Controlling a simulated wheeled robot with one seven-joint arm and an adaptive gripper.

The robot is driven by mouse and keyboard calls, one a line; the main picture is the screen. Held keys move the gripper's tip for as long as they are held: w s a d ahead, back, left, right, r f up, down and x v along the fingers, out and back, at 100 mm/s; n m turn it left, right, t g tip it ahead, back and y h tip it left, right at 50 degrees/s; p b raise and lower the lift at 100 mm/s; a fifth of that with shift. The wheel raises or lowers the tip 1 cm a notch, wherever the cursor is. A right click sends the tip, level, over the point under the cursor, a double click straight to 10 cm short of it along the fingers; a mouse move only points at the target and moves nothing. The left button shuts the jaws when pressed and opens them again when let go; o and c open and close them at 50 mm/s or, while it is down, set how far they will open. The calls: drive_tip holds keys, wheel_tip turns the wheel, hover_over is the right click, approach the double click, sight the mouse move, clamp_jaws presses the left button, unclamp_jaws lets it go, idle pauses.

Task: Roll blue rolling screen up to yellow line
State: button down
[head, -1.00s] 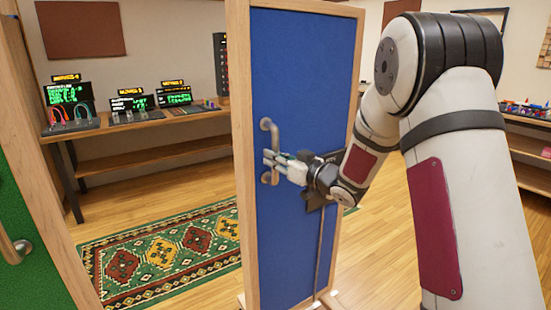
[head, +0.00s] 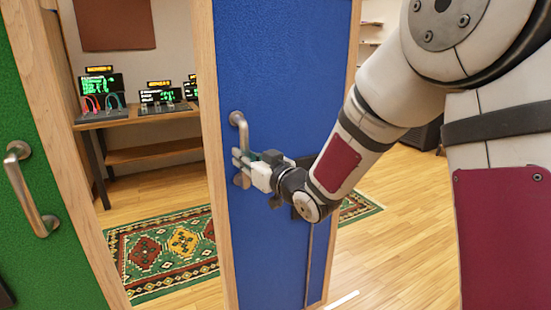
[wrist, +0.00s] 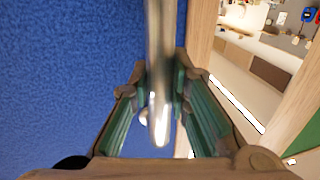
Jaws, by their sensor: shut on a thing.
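The blue rolling screen (head: 285,70) stands upright in a wooden frame in the middle of the head view. It fills the left of the wrist view (wrist: 60,80). Its metal handle (head: 238,120) is a vertical bar near the screen's left edge. My gripper (head: 243,168) is shut on the lower part of this handle. In the wrist view the handle (wrist: 160,60) runs down between the two green-padded fingers. No yellow line shows in the head view.
A green screen (head: 60,220) with its own metal handle (head: 30,190) stands close on the left. A patterned rug (head: 165,245) and a bench (head: 150,117) with electronics lie behind the gap. Open wooden floor (head: 390,265) is on the right, with a white strip (head: 342,299).

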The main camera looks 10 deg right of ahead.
drive_tip(key=a, duration=0.2)
drive_tip(key=s+a+b, duration=0.1)
drive_tip(key=a, duration=0.1)
drive_tip(key=s+a+b, duration=0.1)
drive_tip(key=a, duration=0.2)
drive_tip(key=shift+s+a, duration=0.1)
drive_tip(key=shift+s, duration=0.1)
drive_tip(key=c, duration=1.5)
unclamp_jaws()
drive_tip(key=shift+a, duration=0.15)
drive_tip(key=v, duration=0.7)
drive_tip(key=shift+s+d, duration=0.2)
